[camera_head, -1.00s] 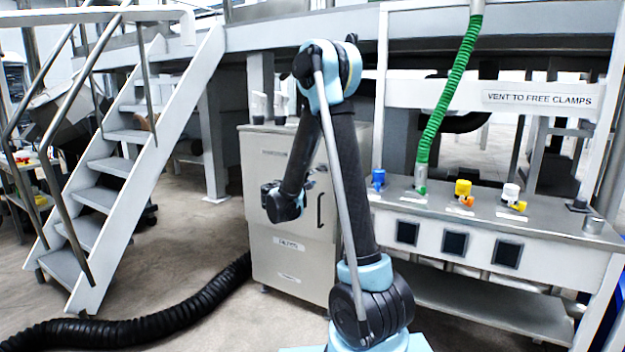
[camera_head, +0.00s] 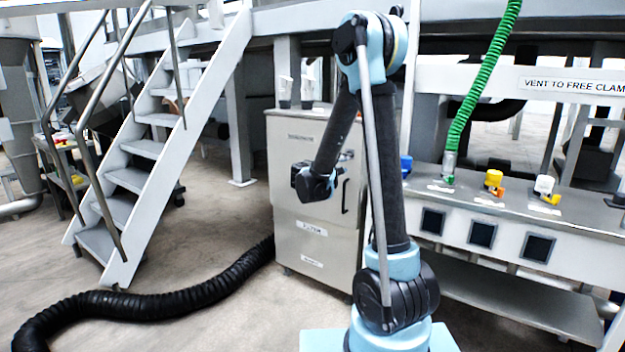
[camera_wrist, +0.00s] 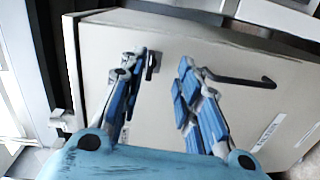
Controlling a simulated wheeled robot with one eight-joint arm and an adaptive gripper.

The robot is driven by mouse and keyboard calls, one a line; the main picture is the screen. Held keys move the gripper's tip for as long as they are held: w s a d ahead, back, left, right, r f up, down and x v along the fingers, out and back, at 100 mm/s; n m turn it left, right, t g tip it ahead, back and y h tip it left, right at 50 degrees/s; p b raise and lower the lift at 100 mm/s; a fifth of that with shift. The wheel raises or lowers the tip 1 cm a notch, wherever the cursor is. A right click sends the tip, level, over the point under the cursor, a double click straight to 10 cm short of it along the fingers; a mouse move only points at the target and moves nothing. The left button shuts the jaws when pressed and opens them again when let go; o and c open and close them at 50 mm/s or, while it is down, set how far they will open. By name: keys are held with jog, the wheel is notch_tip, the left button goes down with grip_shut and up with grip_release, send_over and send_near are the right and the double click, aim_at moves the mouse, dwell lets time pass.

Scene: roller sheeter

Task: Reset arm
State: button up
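My arm stands in the middle of the head view, its elbow raised and its forearm slanting down to the wrist in front of a grey metal cabinet (camera_head: 318,245). My gripper (camera_wrist: 162,62) shows in the wrist view with its two blue-padded fingers apart and nothing between them. Behind the fingers is the pale cabinet face (camera_wrist: 225,100), with a dark bar handle (camera_wrist: 240,79) to the right of the fingertips. I cannot tell how far the fingers are from the cabinet. In the head view the fingers are small and partly hidden by my wrist.
A white staircase (camera_head: 138,180) with metal rails stands at left. A black ribbed hose (camera_head: 150,303) lies across the floor to the cabinet. At right is a bench (camera_head: 465,203) with yellow, white and blue fittings and a green coiled hose (camera_head: 485,85). Floor between stairs and cabinet is open.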

jog(key=s+d+f+m+g+y, duration=0.2)
jog(key=s+d+m+g, duration=0.3)
jog(key=s, duration=0.6)
jog(key=s+d+f+m+g+y, duration=0.1)
jog(key=s+d+f+g, duration=0.15)
jog(key=s+d, duration=0.65)
jog(key=s+a+f+m+g+y, duration=0.1)
jog(key=s+a+f+y, duration=0.1)
jog(key=s, duration=0.6)
jog(key=s+a+f+m+g+y, duration=0.1)
jog(key=s+a+f+y, duration=0.2)
jog(key=s, duration=0.5)
jog(key=s+a+f+m+g+y, duration=0.1)
jog(key=s+a+f, duration=0.3)
jog(key=s, duration=0.5)
jog(key=shift+a+g+y, duration=0.35)
jog(key=shift+a+y, duration=0.25)
jog(key=shift+y, duration=0.1)
